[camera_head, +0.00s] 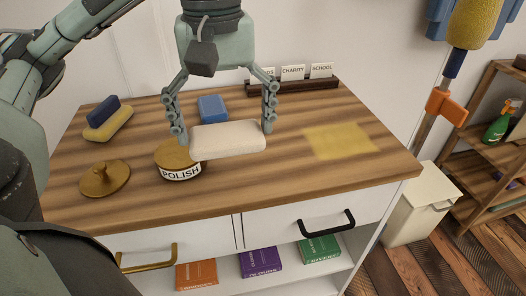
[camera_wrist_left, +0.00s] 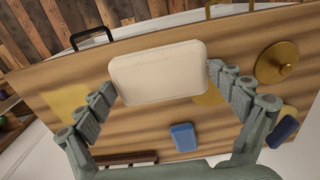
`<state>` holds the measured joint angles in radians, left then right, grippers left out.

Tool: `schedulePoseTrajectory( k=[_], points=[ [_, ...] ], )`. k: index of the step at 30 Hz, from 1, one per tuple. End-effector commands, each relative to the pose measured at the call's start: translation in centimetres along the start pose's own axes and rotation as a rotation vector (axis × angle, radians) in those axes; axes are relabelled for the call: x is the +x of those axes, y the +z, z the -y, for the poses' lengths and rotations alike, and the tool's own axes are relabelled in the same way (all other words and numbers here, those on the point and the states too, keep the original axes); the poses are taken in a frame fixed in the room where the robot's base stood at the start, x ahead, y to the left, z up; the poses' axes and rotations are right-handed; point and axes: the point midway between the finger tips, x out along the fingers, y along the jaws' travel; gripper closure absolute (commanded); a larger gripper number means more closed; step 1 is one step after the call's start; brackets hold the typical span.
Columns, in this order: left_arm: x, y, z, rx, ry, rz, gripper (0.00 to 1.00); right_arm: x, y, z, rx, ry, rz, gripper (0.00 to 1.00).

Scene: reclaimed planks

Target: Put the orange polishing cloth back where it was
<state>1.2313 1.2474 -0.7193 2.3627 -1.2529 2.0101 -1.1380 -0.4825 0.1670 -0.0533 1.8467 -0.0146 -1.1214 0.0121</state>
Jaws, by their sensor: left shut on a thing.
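My left gripper (camera_head: 222,130) is shut on a cream, rounded block (camera_head: 228,139) and holds it above the wooden top, just right of the polish tin. The same block (camera_wrist_left: 160,74) fills the space between the fingers in the left wrist view. I see no clearly orange cloth. A flat yellow square (camera_head: 340,141) lies on the right part of the top; I cannot tell whether it is a cloth or a mark. My right gripper is not in view.
A brass knobbed lid (camera_head: 105,179) lies at the left. A blue block (camera_head: 212,108) stands behind the gripper; another blue block (camera_head: 103,111) rests on a yellow one (camera_head: 109,124). A dark card rack (camera_head: 293,87) lines the back. The front right of the top is clear.

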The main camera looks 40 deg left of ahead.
Motion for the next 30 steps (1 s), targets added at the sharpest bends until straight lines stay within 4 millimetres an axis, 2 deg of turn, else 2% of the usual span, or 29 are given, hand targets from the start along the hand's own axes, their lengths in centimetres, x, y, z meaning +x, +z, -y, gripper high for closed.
schedulePoseTrajectory(
  k=[4, 12, 20, 27, 30],
  points=[
    [2.4, -2.1, -2.6, -0.001, -0.004, 0.007, 0.33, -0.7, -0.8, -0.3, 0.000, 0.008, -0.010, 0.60],
    [5.4, -5.7, -6.8, 0.000, -0.002, 0.004, 0.33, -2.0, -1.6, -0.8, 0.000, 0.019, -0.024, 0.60],
    [6.8, -6.6, -7.7, -0.001, -0.004, 0.001, 0.33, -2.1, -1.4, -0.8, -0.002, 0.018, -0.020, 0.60],
    [10.0, -6.6, -7.6, -0.001, -0.005, 0.001, 0.33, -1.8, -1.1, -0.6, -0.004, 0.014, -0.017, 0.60],
    [10.2, -6.6, -7.7, 0.000, -0.001, 0.001, 0.33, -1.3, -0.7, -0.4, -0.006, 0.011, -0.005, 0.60]
  ],
)
